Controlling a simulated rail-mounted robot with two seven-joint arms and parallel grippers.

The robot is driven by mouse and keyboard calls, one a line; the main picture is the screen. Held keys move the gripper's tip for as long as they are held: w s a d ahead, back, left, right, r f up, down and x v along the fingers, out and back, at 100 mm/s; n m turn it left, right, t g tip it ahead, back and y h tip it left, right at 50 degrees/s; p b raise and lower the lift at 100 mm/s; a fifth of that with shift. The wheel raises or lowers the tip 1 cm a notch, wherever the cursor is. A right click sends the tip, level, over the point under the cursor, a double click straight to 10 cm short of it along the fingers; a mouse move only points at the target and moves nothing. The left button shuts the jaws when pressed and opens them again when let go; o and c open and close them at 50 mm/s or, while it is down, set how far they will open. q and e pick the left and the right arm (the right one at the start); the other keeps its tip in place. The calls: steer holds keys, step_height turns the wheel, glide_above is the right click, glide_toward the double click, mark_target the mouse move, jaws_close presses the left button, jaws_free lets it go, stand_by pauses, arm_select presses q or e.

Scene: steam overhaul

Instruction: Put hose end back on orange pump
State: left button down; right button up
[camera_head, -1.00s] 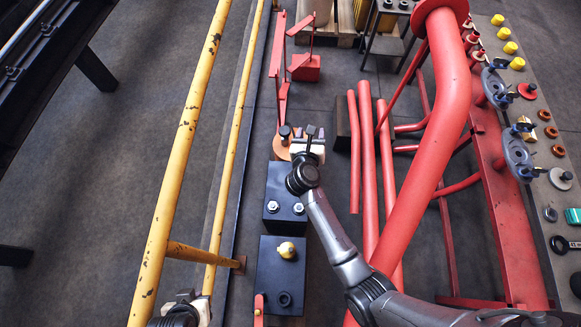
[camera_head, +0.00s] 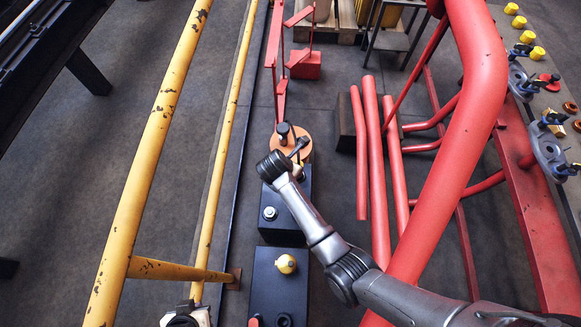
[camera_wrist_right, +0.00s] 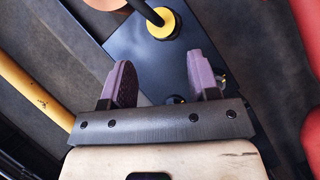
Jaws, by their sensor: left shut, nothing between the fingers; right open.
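The orange pump (camera_head: 304,150) shows as a round orange body beyond the black boxes. A black upright cylinder (camera_head: 283,132) stands at it. A dark rod with a yellow collar (camera_wrist_right: 160,22) meets the black box top in the right wrist view; I cannot tell whether it is the hose end. A bit of orange (camera_wrist_right: 106,3) shows at that view's top edge. My right gripper (camera_wrist_right: 163,84) is open, purple fingers apart and nothing between them, above the box; its wrist hides it in the head view. My left gripper (camera_head: 187,316) is shut and empty at the bottom edge, partly cut off.
Black boxes (camera_head: 278,277) stand in a row, the nearer with a yellow knob (camera_head: 286,264). Yellow rails (camera_head: 150,180) run left, red pipes (camera_head: 377,170) right. A bench (camera_head: 562,130) with small parts stands far right.

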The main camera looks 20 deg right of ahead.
steer(key=shift+b+x, duration=2.85)
steer(key=shift+x, duration=0.95)
steer(key=shift+s+d, duration=0.1)
steer(key=shift+d, duration=0.05)
steer(key=shift+c, duration=0.2)
steer(key=shift+c, duration=0.7)
steer(key=c, duration=0.7)
steer(key=shift+c, duration=0.5)
steer(key=shift+r, duration=0.15)
